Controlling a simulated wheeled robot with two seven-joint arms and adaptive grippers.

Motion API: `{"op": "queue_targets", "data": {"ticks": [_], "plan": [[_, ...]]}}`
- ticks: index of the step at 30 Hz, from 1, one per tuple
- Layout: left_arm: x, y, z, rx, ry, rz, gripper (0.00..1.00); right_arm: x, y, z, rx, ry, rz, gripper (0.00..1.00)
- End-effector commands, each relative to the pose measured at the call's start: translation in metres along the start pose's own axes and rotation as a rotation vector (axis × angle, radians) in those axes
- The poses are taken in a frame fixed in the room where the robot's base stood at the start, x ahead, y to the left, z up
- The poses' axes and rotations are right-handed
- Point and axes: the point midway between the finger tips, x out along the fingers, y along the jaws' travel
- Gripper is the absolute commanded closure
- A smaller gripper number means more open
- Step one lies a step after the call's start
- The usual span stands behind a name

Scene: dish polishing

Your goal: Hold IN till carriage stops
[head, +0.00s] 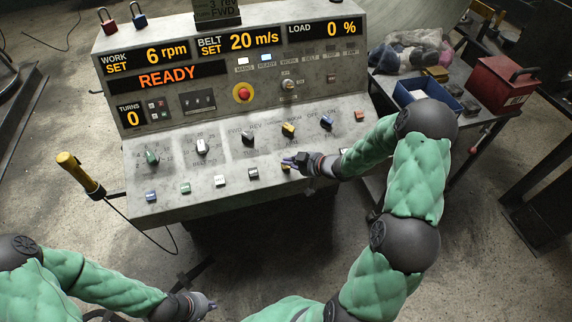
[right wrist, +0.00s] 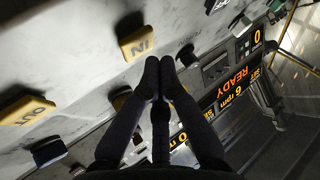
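In the right wrist view, the yellow IN button (right wrist: 137,43) stands on the grey console (right wrist: 75,60), just up and left of my right fingertips (right wrist: 159,64). They appear apart from it. The yellow OUT button (right wrist: 25,110) is further left. My right gripper's fingers are together with nothing between them. In the head view, the right gripper (head: 290,161) is over the console's lower button row. A yellow button (head: 286,168) is partly hidden there, its lettering unreadable. My left gripper (head: 211,304) is low in front of the console, its finger opening unclear. No carriage is identifiable.
The display reads READY (head: 155,78), 6 rpm, 20 m/s, load 0 %, turns 0. A red emergency stop (head: 243,92) and several switches sit above the button row. A yellow-handled lever (head: 80,174) is at left. A red toolbox (head: 503,83) stands on a side table.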

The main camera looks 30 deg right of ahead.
Motion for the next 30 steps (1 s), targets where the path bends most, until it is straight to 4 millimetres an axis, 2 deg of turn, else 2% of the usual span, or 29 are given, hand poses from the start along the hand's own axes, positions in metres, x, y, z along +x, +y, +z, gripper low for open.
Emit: {"op": "queue_targets", "data": {"ticks": [30], "plan": [[0.0008, -0.0003, 0.0, 0.0, 0.0, 0.0, 1.0, 0.0055, 0.0023, 0.0053, 0.0, 0.0, 0.0, 1.0]]}}
